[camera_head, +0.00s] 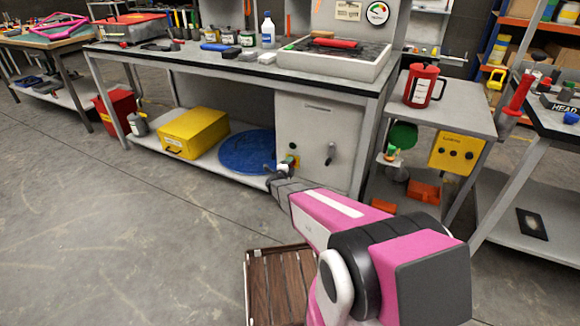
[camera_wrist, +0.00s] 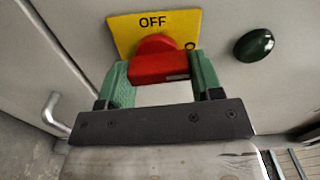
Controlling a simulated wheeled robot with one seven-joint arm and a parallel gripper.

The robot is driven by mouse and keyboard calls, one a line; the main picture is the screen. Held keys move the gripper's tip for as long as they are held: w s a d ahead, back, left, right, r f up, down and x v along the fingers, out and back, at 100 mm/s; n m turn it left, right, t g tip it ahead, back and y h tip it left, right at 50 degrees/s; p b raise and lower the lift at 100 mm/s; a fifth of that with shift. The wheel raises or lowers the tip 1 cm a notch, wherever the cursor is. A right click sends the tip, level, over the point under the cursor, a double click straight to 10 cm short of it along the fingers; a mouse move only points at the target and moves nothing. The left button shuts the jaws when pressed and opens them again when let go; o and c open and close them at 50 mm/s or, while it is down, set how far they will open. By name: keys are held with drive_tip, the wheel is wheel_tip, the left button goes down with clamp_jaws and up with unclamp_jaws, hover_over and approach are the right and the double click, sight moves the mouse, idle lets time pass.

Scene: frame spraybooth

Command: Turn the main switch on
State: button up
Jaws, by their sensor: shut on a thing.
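The main switch is a red knob (camera_wrist: 158,58) on a yellow plate (camera_wrist: 185,22) marked OFF, on a light grey cabinet. Another marking at the plate's right is partly covered. In the wrist view the green fingers of my gripper (camera_wrist: 160,80) stand on both sides of the red knob and are shut on it. In the head view my gripper (camera_head: 280,176) reaches the cabinet front (camera_head: 305,115) just below the small yellow plate (camera_head: 292,160). The knob is hard to make out there.
A dark green round button (camera_wrist: 254,45) sits right of the plate in the wrist view. A bar handle (camera_wrist: 55,112) is at the left. A blue disc (camera_head: 247,150) and yellow box (camera_head: 196,132) are on the lower shelf. A slatted wooden crate (camera_head: 272,285) stands on the floor.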

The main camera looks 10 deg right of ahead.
drive_tip(key=shift+s+m, duration=0.1)
drive_tip(key=shift+m, duration=0.5)
drive_tip(key=o, duration=0.9)
drive_tip(key=v, duration=1)
drive_tip(key=shift+s+a, duration=0.2)
drive_tip(key=shift+s, duration=0.15)
